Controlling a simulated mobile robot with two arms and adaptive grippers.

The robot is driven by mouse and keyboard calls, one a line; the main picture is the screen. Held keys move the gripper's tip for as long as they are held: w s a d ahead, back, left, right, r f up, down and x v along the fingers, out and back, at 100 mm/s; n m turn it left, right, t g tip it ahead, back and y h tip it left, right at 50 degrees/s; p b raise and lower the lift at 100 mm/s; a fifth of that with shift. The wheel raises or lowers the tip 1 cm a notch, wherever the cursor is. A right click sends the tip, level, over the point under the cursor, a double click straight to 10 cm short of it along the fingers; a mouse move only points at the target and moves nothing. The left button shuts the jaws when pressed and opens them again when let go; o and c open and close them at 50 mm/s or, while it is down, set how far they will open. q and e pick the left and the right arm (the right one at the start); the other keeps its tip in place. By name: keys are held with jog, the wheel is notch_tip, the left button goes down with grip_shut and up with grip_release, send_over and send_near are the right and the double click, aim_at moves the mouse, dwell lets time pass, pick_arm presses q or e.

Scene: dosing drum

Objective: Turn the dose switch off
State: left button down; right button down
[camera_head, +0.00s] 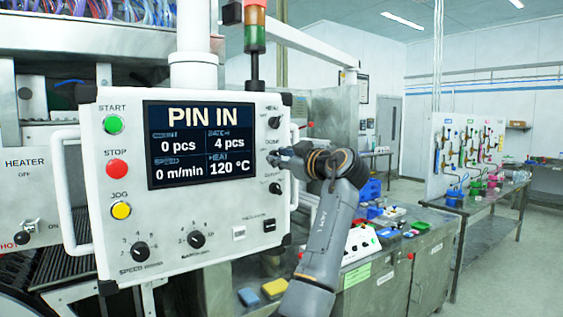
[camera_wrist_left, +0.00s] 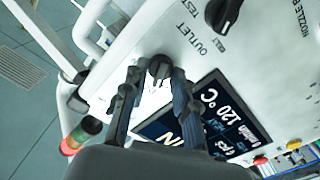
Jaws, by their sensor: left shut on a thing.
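The dose switch is a black rotary knob on the right side of the white control panel (camera_head: 90,195). In the left wrist view the dose switch (camera_wrist_left: 159,67) sits between my left fingertips (camera_wrist_left: 158,80), which are shut on it from both sides. In the head view my left gripper (camera_head: 282,159) is at the panel's right edge, beside the screen, and mostly hides this knob. My right gripper is not in view.
A knob (camera_head: 275,122) sits above and the outlet knob (camera_head: 275,188) below; the latter also shows in the wrist view (camera_wrist_left: 228,12). The screen (camera_head: 199,144) reads PIN IN. Start, stop and jog buttons line the panel's left. A bench with coloured items stands behind at right.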

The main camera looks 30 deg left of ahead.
pick_arm(q)
jog(key=shift+n, duration=0.3)
jog(key=c, duration=1.1)
grip_release()
jog(key=shift+o, duration=0.2)
jog(key=v, duration=1.2)
jog(key=shift+w, duration=0.1)
